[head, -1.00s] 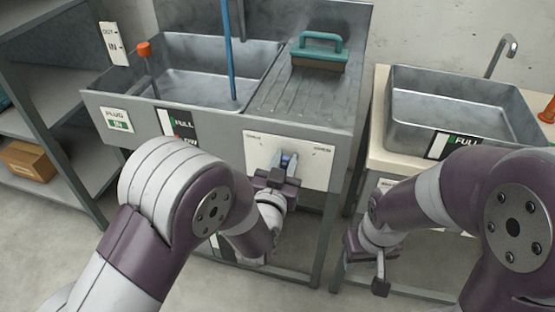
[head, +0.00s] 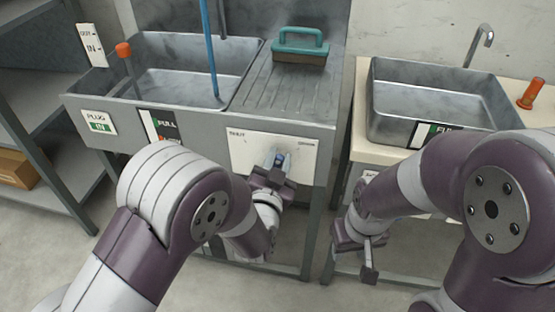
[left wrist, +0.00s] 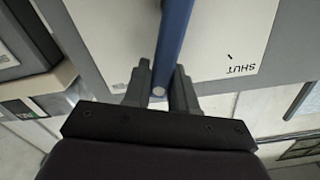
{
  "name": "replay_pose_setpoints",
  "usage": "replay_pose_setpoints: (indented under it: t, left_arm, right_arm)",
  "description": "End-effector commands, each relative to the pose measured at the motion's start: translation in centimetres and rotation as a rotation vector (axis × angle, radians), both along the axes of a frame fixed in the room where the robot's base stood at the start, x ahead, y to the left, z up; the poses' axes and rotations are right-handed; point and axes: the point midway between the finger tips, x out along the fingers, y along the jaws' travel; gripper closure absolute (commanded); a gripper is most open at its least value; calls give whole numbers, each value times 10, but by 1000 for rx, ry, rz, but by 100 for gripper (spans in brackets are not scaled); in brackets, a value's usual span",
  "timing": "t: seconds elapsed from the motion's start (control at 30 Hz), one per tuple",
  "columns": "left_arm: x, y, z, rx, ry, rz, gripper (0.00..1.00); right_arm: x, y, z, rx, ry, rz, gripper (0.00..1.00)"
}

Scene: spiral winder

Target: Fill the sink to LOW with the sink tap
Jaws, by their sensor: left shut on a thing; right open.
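The left steel sink (head: 185,98) has a front sign (head: 162,127) reading FULL, its lower line partly hidden by my arm. I cannot make out a water level in it. The tap panel (head: 250,140), marked SHUT at its left end, has a blue lever (head: 281,158). My left gripper (head: 276,172) is shut on this lever. In the left wrist view the blue lever (left wrist: 174,45) runs between the fingers (left wrist: 160,90), with SHUT printed to the right. My right gripper (head: 370,260) is open and empty, low in front of the right-hand basin stand.
A blue upright rod or stream (head: 211,50) stands in the sink. An orange-topped plug handle (head: 124,50) is at its left, above a PLUG IN sign (head: 99,122). A teal-handled block (head: 301,45) sits on the drainboard. A second basin (head: 435,95) is at right.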

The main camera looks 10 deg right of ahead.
Motion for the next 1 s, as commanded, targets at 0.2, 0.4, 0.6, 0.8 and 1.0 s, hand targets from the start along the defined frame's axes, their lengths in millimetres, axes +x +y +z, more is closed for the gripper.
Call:
replay_pose_setpoints:
  t: [0.2,0.4,0.6,0.8,1.0]
  left_arm:
    - [0,0,-1,0,1,-1,53]
    - [-1,0,0,-1,2,-1,53]
    - [-28,8,1,3,3,-3,53]
    - [-82,25,1,2,3,-6,53]
    - [-115,36,0,1,3,-4,53]
  right_arm:
    - [0,0,0,0,0,0,57]
    - [0,0,0,0,0,0,57]
    - [0,0,7,0,0,0,57]
    - [0,0,14,0,0,0,57]
    - [0,0,17,0,0,0,57]
